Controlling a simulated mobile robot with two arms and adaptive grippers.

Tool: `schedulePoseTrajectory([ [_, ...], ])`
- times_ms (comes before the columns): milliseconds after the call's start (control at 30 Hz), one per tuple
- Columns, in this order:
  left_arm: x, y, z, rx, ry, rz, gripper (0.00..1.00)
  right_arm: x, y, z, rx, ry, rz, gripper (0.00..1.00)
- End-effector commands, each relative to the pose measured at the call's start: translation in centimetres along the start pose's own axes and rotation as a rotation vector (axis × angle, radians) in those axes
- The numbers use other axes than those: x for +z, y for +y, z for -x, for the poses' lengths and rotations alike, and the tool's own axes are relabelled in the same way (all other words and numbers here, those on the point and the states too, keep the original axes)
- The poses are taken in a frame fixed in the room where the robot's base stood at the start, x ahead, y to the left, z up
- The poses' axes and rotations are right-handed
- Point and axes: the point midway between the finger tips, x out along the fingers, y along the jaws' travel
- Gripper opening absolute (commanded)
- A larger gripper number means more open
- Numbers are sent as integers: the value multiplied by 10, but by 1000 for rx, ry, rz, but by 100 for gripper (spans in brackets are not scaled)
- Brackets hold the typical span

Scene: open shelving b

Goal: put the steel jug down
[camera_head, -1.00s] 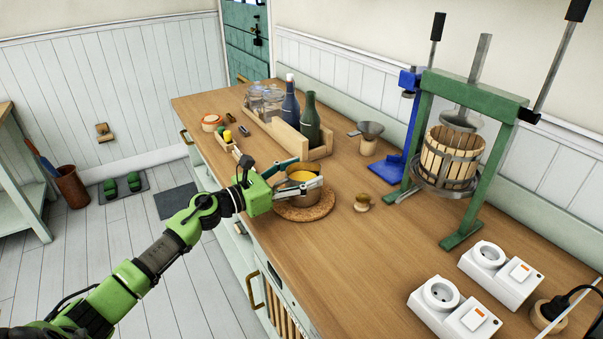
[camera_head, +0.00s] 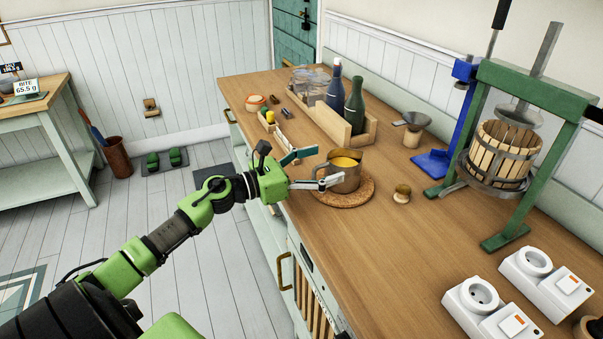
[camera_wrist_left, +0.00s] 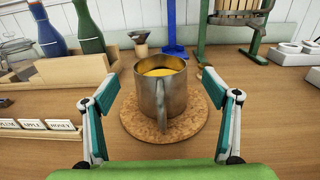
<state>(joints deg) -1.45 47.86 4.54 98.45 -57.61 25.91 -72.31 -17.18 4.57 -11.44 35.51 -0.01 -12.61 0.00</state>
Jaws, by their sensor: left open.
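The steel jug (camera_head: 345,173) stands upright on a round cork mat (camera_head: 343,199) on the wooden counter. It holds something orange-yellow. Its handle points toward my left gripper (camera_head: 318,168). In the left wrist view the jug (camera_wrist_left: 162,95) stands on the cork mat (camera_wrist_left: 207,124) between and beyond the open fingers of my left gripper (camera_wrist_left: 162,112), with a gap on each side. My left gripper is open and empty, just to the left of the jug in the head view. My right gripper is not in view.
A wooden crate (camera_head: 360,141) with bottles stands behind the jug. A funnel (camera_head: 411,121), a green-framed press (camera_head: 492,165) and white socket boxes (camera_head: 482,309) stand farther right. Counter between them is clear.

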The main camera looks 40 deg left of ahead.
Motion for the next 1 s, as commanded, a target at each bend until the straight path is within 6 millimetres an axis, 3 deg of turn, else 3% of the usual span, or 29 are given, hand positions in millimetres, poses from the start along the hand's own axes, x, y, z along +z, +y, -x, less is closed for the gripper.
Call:
schedulePoseTrajectory([
  [200, -3, -1, 36, -1, 3, -1, 79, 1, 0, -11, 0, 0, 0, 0],
  [400, -1, 0, 56, -1, 0, 0, 79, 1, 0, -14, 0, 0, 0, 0],
  [1000, 1, 0, 64, 0, -1, -1, 79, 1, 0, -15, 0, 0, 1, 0],
])
